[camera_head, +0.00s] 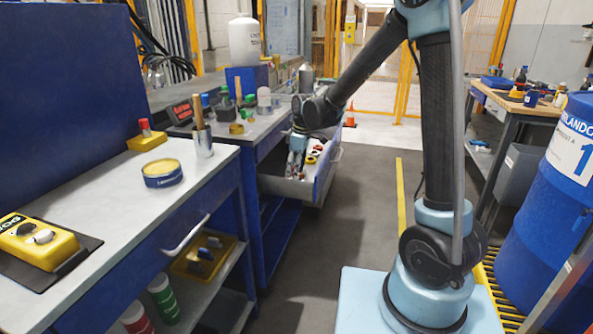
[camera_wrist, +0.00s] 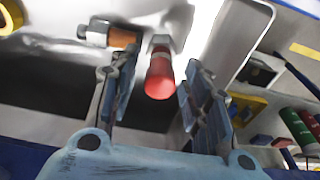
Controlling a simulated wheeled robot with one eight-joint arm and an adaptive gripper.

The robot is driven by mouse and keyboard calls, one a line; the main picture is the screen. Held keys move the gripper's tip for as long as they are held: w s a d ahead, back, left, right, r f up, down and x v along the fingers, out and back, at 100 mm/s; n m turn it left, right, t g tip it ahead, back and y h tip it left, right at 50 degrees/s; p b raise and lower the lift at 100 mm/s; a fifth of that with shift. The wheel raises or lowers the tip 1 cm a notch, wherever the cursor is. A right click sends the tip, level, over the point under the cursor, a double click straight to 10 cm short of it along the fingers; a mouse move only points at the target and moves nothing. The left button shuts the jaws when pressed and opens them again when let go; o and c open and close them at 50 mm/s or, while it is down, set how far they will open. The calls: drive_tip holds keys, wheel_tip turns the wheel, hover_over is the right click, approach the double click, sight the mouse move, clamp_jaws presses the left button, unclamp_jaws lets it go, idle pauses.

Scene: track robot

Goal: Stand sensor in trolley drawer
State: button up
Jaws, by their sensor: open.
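The trolley drawer (camera_head: 282,186) is pulled out at the centre of the head view, with several small parts inside. My gripper (camera_head: 296,160) points down into its near part. In the wrist view my gripper (camera_wrist: 152,100) is open, one blue-padded finger on each side. A part with a red rounded end and a metal collar, seemingly the sensor (camera_wrist: 160,78), lies between the fingers in the picture, with a visible gap on both sides. Its red end faces the camera. Whether it stands on the drawer floor is unclear.
An orange and metal part (camera_wrist: 122,38) lies left of the red-ended part. The drawer's handle (camera_wrist: 246,42) is at the right. Bottles and jars stand on the trolley top (camera_head: 262,123). A workbench (camera_head: 210,175) is at the left; a blue barrel (camera_head: 560,215) is at the right.

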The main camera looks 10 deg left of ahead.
wheel_tip(320, 180, up, 12)
drive_tip(key=d, duration=0.2)
drive_tip(key=s+d+r+m, duration=0.1)
drive_tip(key=s+d+m, duration=0.1)
drive_tip(key=d, duration=0.5)
drive_tip(key=s+d+r+m, duration=0.1)
drive_tip(key=d+m, duration=0.1)
drive_tip(key=d, duration=0.5)
drive_tip(key=s+d+f+m+t, duration=0.1)
drive_tip(key=s+d+m, duration=0.4)
drive_tip(key=d, duration=0.6)
drive_tip(key=s+d+f+m+t+h, duration=0.1)
drive_tip(key=s+d+f+m, duration=0.7)
drive_tip(key=s+d, duration=0.6)
wheel_tip(320, 180, down, 3)
drive_tip(key=shift+s+r+h, duration=0.15)
drive_tip(key=shift+s+h, duration=0.25)
drive_tip(key=shift+s, duration=0.4)
